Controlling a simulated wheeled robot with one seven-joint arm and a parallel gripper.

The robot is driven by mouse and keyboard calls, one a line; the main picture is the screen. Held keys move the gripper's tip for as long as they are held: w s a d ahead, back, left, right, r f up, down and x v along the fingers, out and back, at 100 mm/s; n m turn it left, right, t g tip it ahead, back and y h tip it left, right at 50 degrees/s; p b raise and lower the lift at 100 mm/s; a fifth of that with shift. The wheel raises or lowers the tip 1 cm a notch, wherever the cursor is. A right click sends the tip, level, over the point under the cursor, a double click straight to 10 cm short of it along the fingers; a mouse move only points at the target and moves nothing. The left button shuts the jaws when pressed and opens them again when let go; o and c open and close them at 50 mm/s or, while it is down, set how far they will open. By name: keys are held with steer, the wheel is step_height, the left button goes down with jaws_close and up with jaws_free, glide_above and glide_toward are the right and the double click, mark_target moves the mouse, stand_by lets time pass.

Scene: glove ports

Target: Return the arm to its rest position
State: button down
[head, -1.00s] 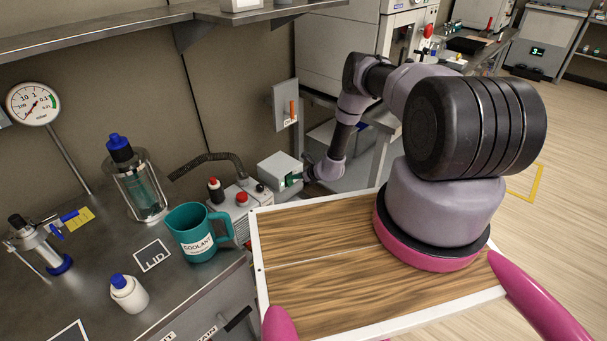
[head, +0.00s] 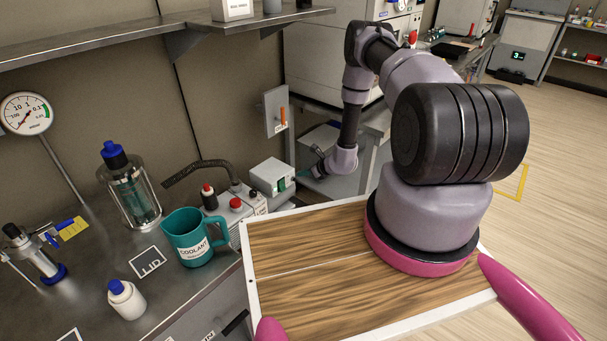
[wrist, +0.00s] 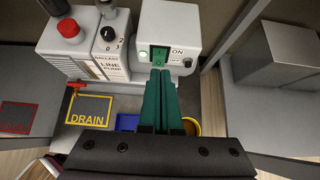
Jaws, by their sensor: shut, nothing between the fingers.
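My gripper (head: 304,173) is small in the head view, just right of a pale switch box (head: 272,176) at the bench's edge. Its green fingers are pressed together with nothing between them; they also show in the wrist view (wrist: 164,76). There the fingertips point at the box's front (wrist: 195,22), which has a green switch (wrist: 160,55) and the word ON. A gap seems to lie between tips and box. My arm is bent, its elbow raised and its forearm hanging down to the wrist.
A teal coolant jug (head: 190,238), a white bottle (head: 126,300) and a glass vessel (head: 133,190) stand on the bench at left. A pump (wrist: 85,45) adjoins the switch box. A wall panel with an orange handle (head: 283,116) is above my gripper. Open floor lies at right.

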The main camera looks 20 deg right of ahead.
stand_by(0.4)
